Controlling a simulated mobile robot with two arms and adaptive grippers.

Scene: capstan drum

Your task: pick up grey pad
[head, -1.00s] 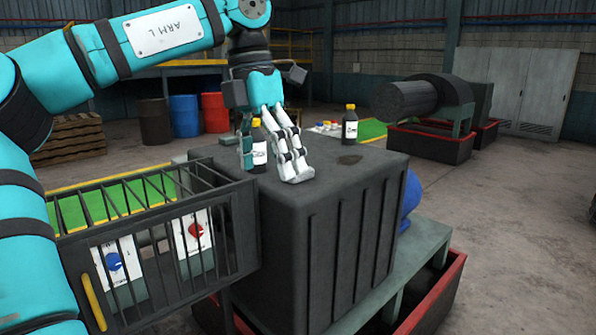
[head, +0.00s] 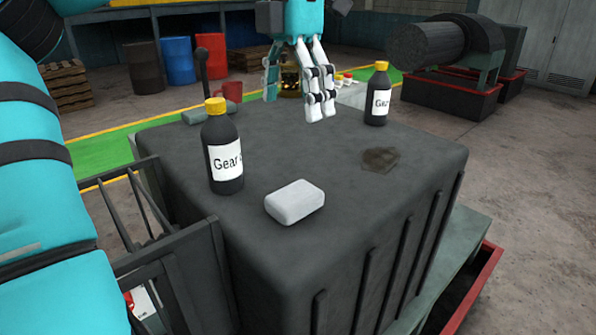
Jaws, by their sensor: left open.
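The grey pad (head: 295,202) is a pale, rounded block. It lies flat near the front edge of the dark housing top (head: 300,150), fully visible and apart from other things. My left gripper (head: 297,97) is open and empty, with its white fingers pointing down over the far part of the top. It is behind the pad in the picture and apart from it. My right gripper is out of view.
A yellow-capped bottle (head: 223,150) stands just left of the pad. Another bottle (head: 377,95) stands at the back right, near a dark stain (head: 380,159). A barred guard (head: 165,260) flanks the front left.

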